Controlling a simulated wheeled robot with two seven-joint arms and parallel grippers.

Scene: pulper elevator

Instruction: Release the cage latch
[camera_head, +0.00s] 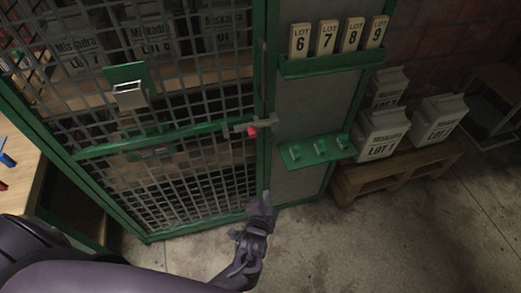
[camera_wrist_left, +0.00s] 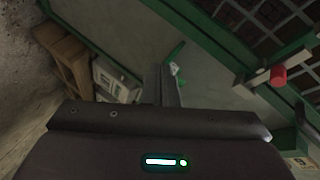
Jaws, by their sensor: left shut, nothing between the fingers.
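The cage latch (camera_head: 238,127) is a grey bar with a red knob (camera_head: 251,132), at the right edge of the green-framed mesh cage door (camera_head: 165,132). In the left wrist view the red knob (camera_wrist_left: 278,75) is at the right, beside the green frame. My left gripper (camera_head: 266,196) is below the latch, apart from it, near the foot of the door's right edge. In the left wrist view its fingers (camera_wrist_left: 171,82) are together and hold nothing. The knob is to the right of the fingers there. My right gripper is not in view.
Right of the door is a panel with a numbered tag rack (camera_head: 331,66) and a green peg shelf (camera_head: 318,150). Grey sacks (camera_head: 382,134) stand on a wooden pallet (camera_head: 397,177) farther right. A wooden table (camera_head: 22,175) is at the left. The floor in front is clear.

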